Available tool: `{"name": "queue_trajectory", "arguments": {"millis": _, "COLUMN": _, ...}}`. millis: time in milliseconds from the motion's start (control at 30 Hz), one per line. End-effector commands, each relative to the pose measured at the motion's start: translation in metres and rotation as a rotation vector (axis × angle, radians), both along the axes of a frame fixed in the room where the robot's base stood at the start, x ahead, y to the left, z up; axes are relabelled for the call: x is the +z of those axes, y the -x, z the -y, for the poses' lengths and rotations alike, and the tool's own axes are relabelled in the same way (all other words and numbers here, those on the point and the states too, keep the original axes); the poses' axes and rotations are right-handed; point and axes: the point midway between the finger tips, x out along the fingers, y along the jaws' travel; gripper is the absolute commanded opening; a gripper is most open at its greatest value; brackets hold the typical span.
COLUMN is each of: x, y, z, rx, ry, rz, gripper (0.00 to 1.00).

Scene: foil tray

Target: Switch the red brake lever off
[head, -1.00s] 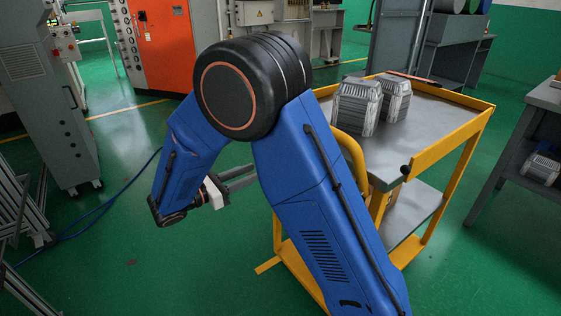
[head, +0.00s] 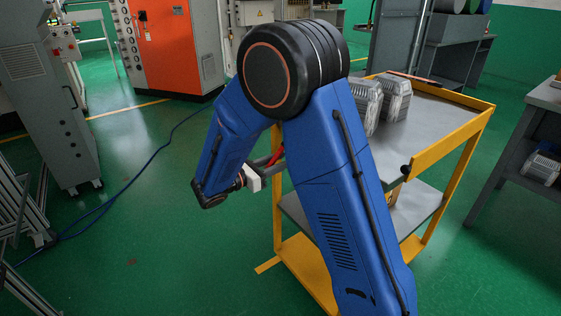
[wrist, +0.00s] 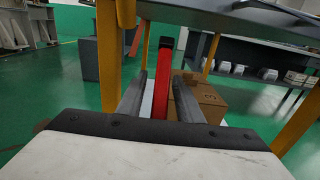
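The red brake lever (wrist: 162,85) with a black tip stands between the two grey fingers of my gripper (wrist: 160,88) in the wrist view. A pale gap shows between the left finger and the lever, and the right finger is close beside it. I cannot tell whether either finger touches it. In the head view a bit of the red lever (head: 276,157) shows at the fingers of my gripper (head: 270,162), by the left side of the yellow cart (head: 445,165). The lever's base is hidden there.
Two grey metal housings (head: 396,97) stand on the cart's top. A cardboard box (wrist: 207,100) sits behind the lever in the wrist view. Yellow cart posts (wrist: 109,60) flank my gripper.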

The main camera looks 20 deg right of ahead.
Motion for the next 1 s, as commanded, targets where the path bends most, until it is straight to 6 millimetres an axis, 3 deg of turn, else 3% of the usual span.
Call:
{"name": "queue_trajectory", "arguments": {"millis": 133, "x": 0.0, "y": 0.0, "z": 0.0, "rx": 0.0, "ry": 0.0, "rz": 0.0, "gripper": 0.33}}
{"name": "queue_trajectory", "arguments": {"millis": 300, "x": 0.0, "y": 0.0, "z": 0.0, "rx": 0.0, "ry": 0.0, "rz": 0.0, "gripper": 0.0}}
{"name": "queue_trajectory", "arguments": {"millis": 667, "x": 0.002, "y": 0.001, "z": -0.002, "rx": -0.001, "ry": -0.032, "rz": -0.006, "gripper": 0.0}}
{"name": "queue_trajectory", "arguments": {"millis": 1000, "x": 0.009, "y": 0.004, "z": -0.013, "rx": 0.001, "ry": -0.233, "rz": -0.069, "gripper": 0.0}}
